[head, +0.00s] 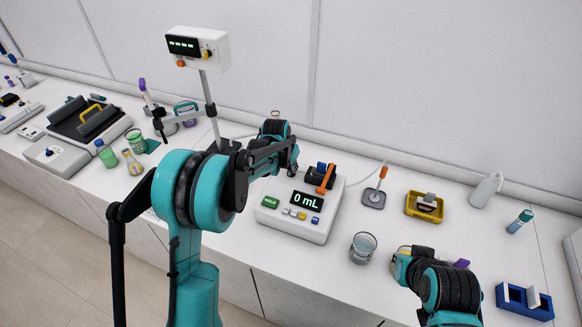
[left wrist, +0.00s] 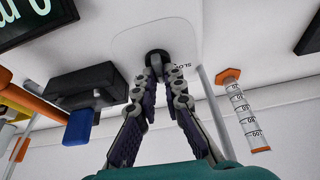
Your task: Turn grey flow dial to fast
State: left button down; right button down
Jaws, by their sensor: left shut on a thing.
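The grey flow dial (left wrist: 158,57) is a small dark knob on a pale panel in the left wrist view. Printed letters that look like "SLO" sit just beside it. My left gripper (left wrist: 161,70) has its fingertips closed around the knob from both sides. In the head view my left gripper (head: 291,168) reaches down behind the white pump unit (head: 282,221), whose display reads "0 mL". The dial is hidden there by my arm and the unit. My right arm is at the lower right in the head view, and its fingertips cannot be made out.
The pump unit carries a dark block with an orange lever (head: 326,180). A glass beaker (head: 363,247) stands right of the unit. A yellow tray (head: 424,206) and a blue rack (head: 524,302) lie further right. A graduated syringe (left wrist: 243,112) is near my left gripper.

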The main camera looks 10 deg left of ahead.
pick_arm(q)
jog(key=m, duration=0.2)
jog(key=m+h+b, duration=0.1)
jog(key=m, duration=0.1)
jog(key=shift+a+m+g+h, duration=0.1)
jog(key=shift+m+g+h, duration=0.2)
jog(key=shift+g, duration=0.1)
jog(key=m+g+h, duration=0.1)
jog(key=m, duration=0.3)
jog(key=shift+w+m, duration=0.1)
jog(key=shift+m, duration=0.2)
jog(key=shift+b, duration=0.3)
jog(key=c, duration=1.6)
grip_release()
jog(key=shift+r, duration=0.1)
jog(key=v, duration=1.1)
jog(key=shift+w+a+r, duration=0.1)
jog(key=shift+a+r, duration=0.15)
jog(key=shift+r, duration=0.15)
